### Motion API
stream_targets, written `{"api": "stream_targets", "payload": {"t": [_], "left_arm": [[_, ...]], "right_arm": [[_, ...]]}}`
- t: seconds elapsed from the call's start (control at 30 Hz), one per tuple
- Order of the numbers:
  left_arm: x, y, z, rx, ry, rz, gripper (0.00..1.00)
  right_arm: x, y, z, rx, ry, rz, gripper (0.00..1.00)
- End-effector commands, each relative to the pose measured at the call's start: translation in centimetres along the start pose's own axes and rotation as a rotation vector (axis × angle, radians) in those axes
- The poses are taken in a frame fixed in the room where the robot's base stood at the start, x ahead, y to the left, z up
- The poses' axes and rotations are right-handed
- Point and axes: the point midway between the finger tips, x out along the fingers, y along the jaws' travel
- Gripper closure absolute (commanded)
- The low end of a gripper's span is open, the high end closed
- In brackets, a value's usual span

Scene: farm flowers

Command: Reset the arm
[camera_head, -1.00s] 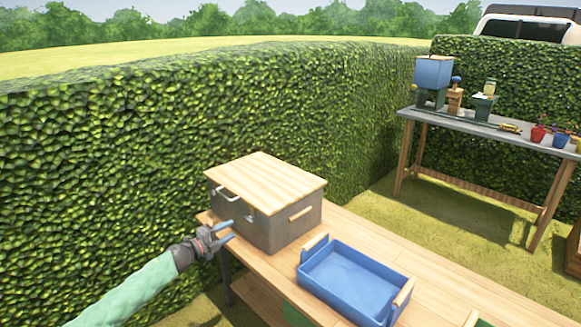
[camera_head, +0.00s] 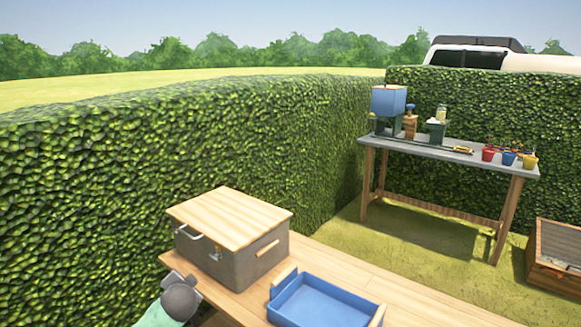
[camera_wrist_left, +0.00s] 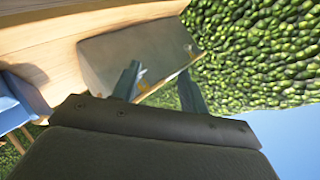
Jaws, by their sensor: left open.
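My left arm comes in at the bottom left of the head view, where its wrist (camera_head: 180,297) shows beside the near left end of the wooden table (camera_head: 420,303). The fingers are not visible there. In the left wrist view my left gripper (camera_wrist_left: 160,85) is open, with its two fingers apart and nothing between them. Beyond the fingers is the grey box with a wooden lid (camera_head: 230,213), which also shows in the left wrist view (camera_wrist_left: 125,55). I cannot tell whether the fingers touch it. My right gripper is not in view.
A blue tray with wooden handles (camera_head: 320,303) sits right of the box. A tall hedge (camera_head: 130,170) runs close along the left. A grey table (camera_head: 430,150) with pots and a blue box stands farther back. A wooden crate (camera_head: 555,255) is at the right.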

Motion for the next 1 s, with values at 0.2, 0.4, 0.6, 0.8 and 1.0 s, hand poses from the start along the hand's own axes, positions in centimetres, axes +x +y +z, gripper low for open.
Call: {"api": "stream_targets", "payload": {"t": [0.2,0.4,0.6,0.8,1.0], "left_arm": [[-9.3,8.3,3.2,-0.137,-0.153,0.236,0.56],[-16.6,13.6,5.9,-0.223,-0.234,0.404,0.56],[-22.7,17.5,8.1,-0.311,-0.271,0.528,0.56],[-27.7,20.7,11.0,-0.392,-0.330,0.613,0.56],[-32.0,24.6,14.9,-0.453,-0.438,0.686,0.56]], "right_arm": [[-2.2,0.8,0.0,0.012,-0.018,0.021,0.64],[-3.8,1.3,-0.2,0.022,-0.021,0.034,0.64],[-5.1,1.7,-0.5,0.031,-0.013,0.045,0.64],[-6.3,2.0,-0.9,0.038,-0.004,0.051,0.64],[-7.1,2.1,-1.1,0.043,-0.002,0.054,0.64]]}}
